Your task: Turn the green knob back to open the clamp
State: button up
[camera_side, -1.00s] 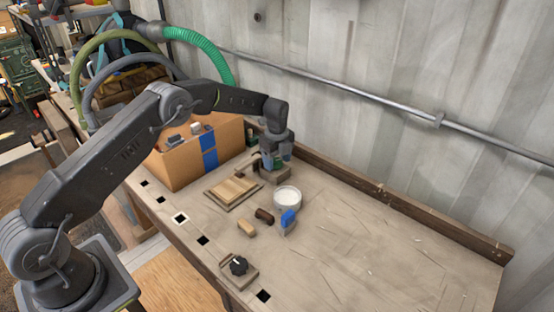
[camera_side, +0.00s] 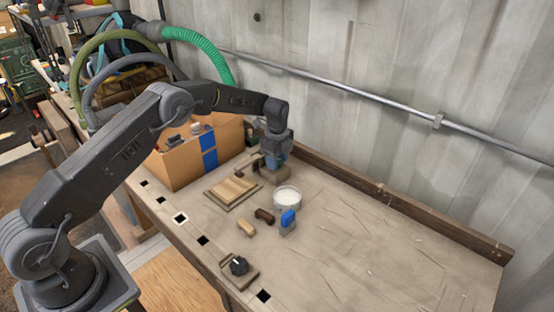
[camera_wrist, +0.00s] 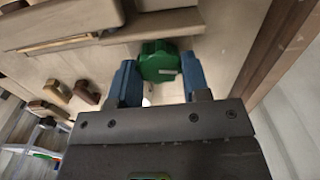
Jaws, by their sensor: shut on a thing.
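The green knob (camera_wrist: 158,62) shows in the wrist view between the two blue fingers of my gripper (camera_wrist: 160,80), and my gripper is shut on it. A pale mark shows on the knob's face. The clamp's wooden parts (camera_wrist: 150,24) lie just above the knob in that view. In the side view my gripper (camera_side: 273,160) points down over the clamp (camera_side: 272,177) at the back of the bench, right of the cardboard box. There the fingers and wrist hide the knob. How far the clamp's jaws stand apart cannot be told.
A cardboard box (camera_side: 190,161) with blue tape stands left of my gripper. The bench's right side is clear.

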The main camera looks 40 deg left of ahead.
jog(key=shift+w+n, duration=0.1)
jog(key=shift+n, duration=2.4)
jog(key=o, duration=0.9)
jog(key=shift+o, duration=0.2)
notch_tip(320, 180, up, 14)
jog(key=shift+f, duration=0.1)
jog(key=shift+c, duration=0.4)
